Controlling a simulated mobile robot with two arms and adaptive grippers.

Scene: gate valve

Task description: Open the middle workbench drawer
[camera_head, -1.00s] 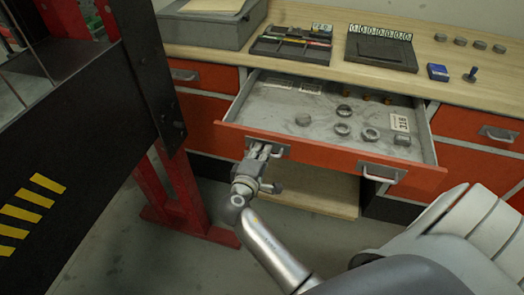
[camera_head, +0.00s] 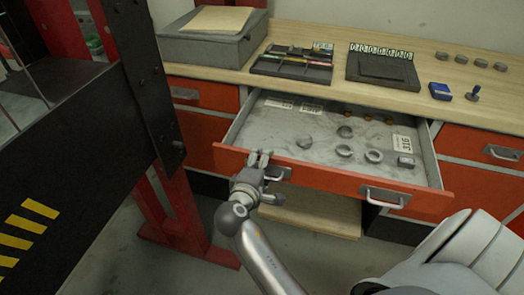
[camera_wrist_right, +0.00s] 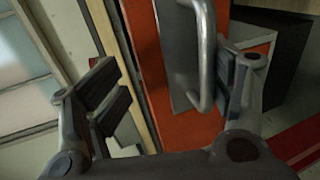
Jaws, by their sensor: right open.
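The middle workbench drawer stands pulled out, its orange front (camera_head: 335,178) facing me and its grey inside (camera_head: 280,125) showing. It has a left handle (camera_head: 280,173) and a right handle (camera_head: 386,197). My right gripper (camera_head: 259,160) is at the left part of the front, beside the left handle. In the right wrist view the fingers of my right gripper (camera_wrist_right: 170,95) are spread wide. The metal handle (camera_wrist_right: 207,60) lies between them, close to the right-hand finger; I cannot tell if they touch. My left gripper is not in view.
Several rings and small parts (camera_head: 344,150) lie in the drawer. Trays (camera_head: 292,66), a dark board (camera_head: 382,70) and a grey box (camera_head: 212,45) sit on the benchtop (camera_head: 450,105). A red post (camera_head: 180,205) and a black striped panel (camera_head: 70,190) stand at left.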

